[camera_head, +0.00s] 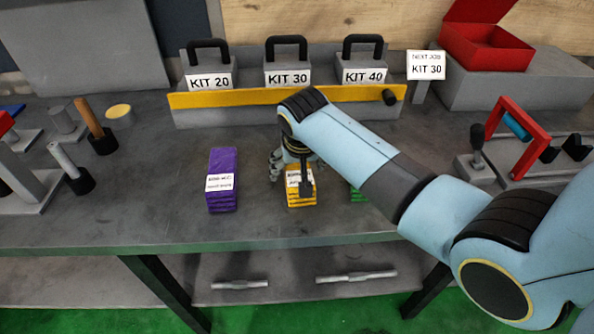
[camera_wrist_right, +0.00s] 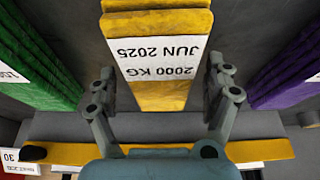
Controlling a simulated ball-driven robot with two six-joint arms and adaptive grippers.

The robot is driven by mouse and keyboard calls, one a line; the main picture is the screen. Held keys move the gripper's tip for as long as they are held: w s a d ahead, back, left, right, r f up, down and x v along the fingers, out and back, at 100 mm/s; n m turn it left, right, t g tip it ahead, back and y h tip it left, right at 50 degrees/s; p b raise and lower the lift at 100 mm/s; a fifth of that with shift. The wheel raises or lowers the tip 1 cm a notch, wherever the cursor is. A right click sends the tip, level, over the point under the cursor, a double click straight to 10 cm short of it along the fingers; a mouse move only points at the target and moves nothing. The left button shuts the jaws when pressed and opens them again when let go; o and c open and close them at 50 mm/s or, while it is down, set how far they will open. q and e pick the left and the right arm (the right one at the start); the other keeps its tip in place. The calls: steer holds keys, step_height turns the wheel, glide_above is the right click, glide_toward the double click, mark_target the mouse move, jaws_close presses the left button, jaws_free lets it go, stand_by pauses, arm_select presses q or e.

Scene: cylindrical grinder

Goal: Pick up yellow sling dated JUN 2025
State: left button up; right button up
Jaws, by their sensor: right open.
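The yellow sling (camera_head: 301,198) lies as a folded stack on the bench, between the purple and green slings. Its white label in the right wrist view (camera_wrist_right: 156,57) reads "2000 KG JUN 2025", upside down. My right gripper (camera_head: 291,170) is above the yellow sling, partly hidden by my arm. In the right wrist view my right gripper (camera_wrist_right: 163,82) is open, with one finger on each side of the yellow sling. I cannot tell whether the fingers touch it. My left gripper is not in view.
The purple sling (camera_head: 222,178) is to the left and the green sling (camera_head: 358,194) to the right, partly hidden by my arm. Behind is a rack with a yellow front bar (camera_head: 228,98) and several kit weights. A "NEXT JOB KIT 30" sign (camera_head: 426,66) stands at right.

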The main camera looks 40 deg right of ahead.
steer(key=c, duration=1.5)
steer(key=shift+r, duration=0.1)
